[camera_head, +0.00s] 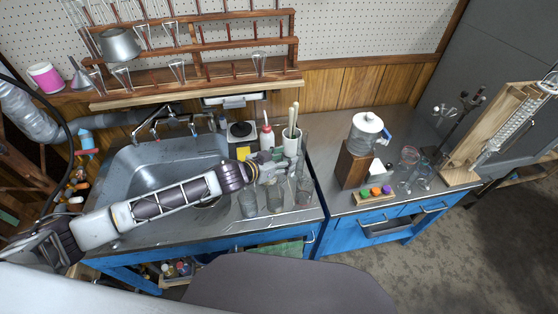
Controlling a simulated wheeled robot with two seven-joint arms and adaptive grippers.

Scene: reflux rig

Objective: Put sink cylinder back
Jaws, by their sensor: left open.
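My left arm reaches across the sink (130,163) from the left. My left gripper (283,165) is open above the counter right of the basin, over a group of clear glass vessels. One glass vessel (248,204) stands at the left of the group, another (275,199) in the middle and a third (303,191) at the right. The gripper partly covers the glassware behind them. I cannot tell which vessel is the sink cylinder, or whether the fingers touch any glass. My right gripper is not in view.
A wooden rack (200,46) with glassware is above the sink. The right bench carries a water jug (366,132), coloured stoppers (376,192) and fragile flasks (408,156).

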